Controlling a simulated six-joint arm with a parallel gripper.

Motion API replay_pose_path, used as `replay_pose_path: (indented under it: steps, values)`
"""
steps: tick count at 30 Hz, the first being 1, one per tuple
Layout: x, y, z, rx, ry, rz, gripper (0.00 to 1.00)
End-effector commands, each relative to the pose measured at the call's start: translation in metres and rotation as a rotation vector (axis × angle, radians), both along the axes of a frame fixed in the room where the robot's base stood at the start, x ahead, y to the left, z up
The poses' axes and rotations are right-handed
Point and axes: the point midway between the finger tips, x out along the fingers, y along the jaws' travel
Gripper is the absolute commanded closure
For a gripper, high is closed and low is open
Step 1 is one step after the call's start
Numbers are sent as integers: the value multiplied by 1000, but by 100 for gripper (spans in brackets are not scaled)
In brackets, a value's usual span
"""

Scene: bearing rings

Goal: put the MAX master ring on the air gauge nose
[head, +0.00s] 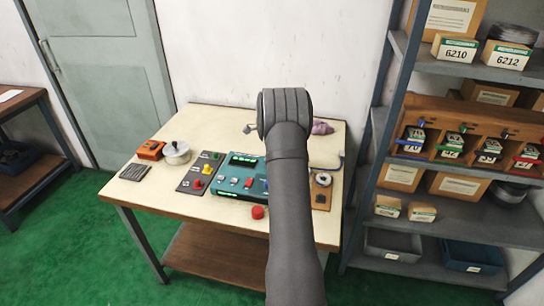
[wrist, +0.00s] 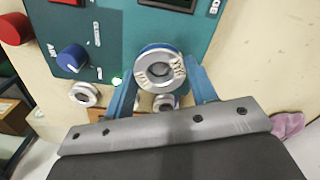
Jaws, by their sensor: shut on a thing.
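My gripper (wrist: 160,76) has blue fingers shut on a silver ring (wrist: 153,73) with a blue band, in the wrist view. The ring's face carries engraved marks too blurred to read surely as MAX. The teal air gauge (wrist: 108,22) lies behind it, and the ring overlaps its lower edge. Two silver round fittings show below, one at left (wrist: 84,95) and one just under the ring (wrist: 165,103); I cannot tell surely which is the nose. In the head view my arm hides the gripper and ring and covers the right part of the gauge (head: 230,179).
On the table (head: 170,215) stand an orange box (head: 150,150), a metal pot (head: 176,153), a dark panel with coloured knobs (head: 200,173) and a red button (head: 257,212). A wooden board with a pale ring (head: 322,180) is at right. Shelving (head: 450,160) stands beyond.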

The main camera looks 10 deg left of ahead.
Motion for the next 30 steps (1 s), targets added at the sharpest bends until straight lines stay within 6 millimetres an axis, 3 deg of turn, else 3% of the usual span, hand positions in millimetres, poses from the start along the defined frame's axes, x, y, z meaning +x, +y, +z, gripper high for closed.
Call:
replay_pose_path:
  steps: [30]
  values:
    - [0,0,-13,0,-1,0,79]
